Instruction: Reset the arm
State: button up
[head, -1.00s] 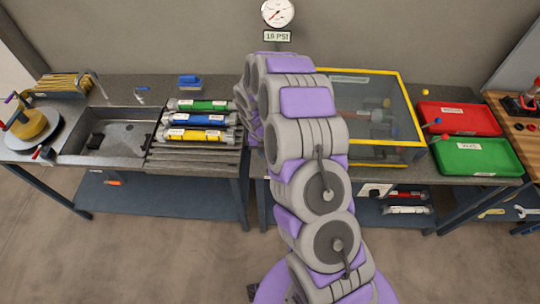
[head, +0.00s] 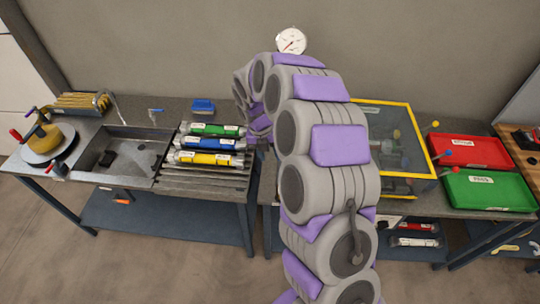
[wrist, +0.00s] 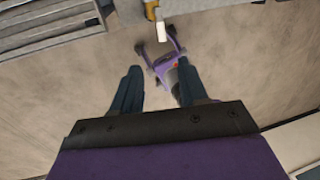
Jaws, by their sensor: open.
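My gripper (wrist: 157,85) is open in the wrist view, its two dark fingers apart with nothing held between them. It points down over the floor (wrist: 85,95), with a purple part of my own body below. In the head view my grey and purple arm arches over the middle benches, and its end is hidden or hard to make out behind the arm links.
A rack (head: 200,174) holds green (head: 218,129), blue (head: 210,143) and yellow (head: 205,158) cylinders left of my arm. A sink (head: 102,180) lies further left. A yellow-framed clear box (head: 413,118), red tray (head: 470,151) and green tray (head: 487,191) are right.

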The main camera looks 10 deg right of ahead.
dwell(0.3)
jog(key=s+r+m+y+b, duration=0.1)
jog(key=s+r+m+b, duration=0.2)
jog(key=s+m, duration=0.55)
jog(key=s+r+m+b, duration=0.35)
jog(key=s+m, duration=0.35)
jog(key=s, duration=0.3)
jog(key=s+f+m+b, duration=0.1)
jog(key=s+m+b, duration=0.1)
jog(key=s+m, duration=0.6)
jog(key=s+d+f+m+g+y+b, duration=0.1)
jog(key=s+f+m+b, duration=0.1)
jog(key=s+m, duration=0.7)
jog(key=s, duration=0.3)
jog(key=shift+d, duration=0.15)
